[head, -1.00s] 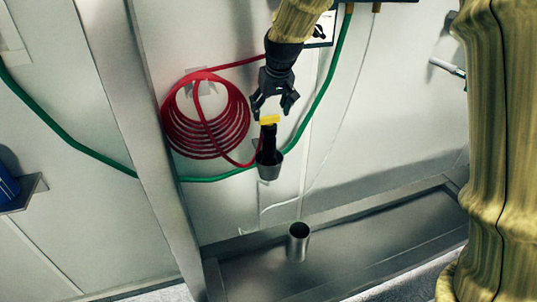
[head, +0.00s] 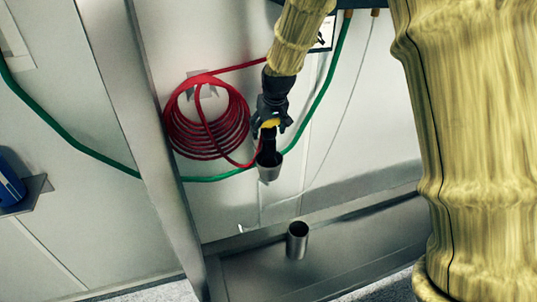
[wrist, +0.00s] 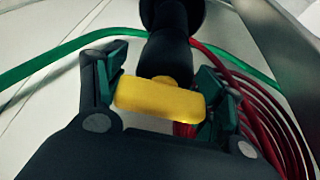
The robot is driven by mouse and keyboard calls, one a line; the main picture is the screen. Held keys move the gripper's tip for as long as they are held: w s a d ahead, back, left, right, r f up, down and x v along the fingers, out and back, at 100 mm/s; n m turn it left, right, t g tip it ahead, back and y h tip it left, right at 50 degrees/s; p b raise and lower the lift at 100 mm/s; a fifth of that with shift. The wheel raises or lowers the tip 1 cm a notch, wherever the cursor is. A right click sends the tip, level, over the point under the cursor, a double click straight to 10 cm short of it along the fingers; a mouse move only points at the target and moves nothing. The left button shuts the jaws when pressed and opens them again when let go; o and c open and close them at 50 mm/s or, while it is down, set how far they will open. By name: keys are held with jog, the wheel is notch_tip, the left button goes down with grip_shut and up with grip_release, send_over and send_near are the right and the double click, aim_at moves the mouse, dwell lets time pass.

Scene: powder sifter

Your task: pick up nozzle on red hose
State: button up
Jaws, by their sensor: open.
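The nozzle (head: 267,147) is black with a yellow piece (head: 270,123) at its top. Its lower part is inside a grey cup-shaped holder (head: 269,172) at the wall. The red hose (head: 207,127) hangs coiled at the left, and its end runs to the nozzle. My gripper (head: 271,129) is open around the top of the nozzle. In the wrist view, the yellow piece (wrist: 160,102) lies between my two fingers, close to both. I cannot tell whether they touch it. The black nozzle body (wrist: 166,50) extends beyond the yellow piece.
A green hose (head: 325,85) runs along the wall behind my gripper. A metal cup (head: 297,241) stands on the steel ledge (head: 350,255) below. A steel post (head: 150,140) stands left of the red coil. A blue object (head: 10,185) is on a shelf at far left.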

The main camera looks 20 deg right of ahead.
jog(key=shift+f, duration=0.1)
grip_shut()
dwell(0.3)
jog(key=shift+w, duration=0.1)
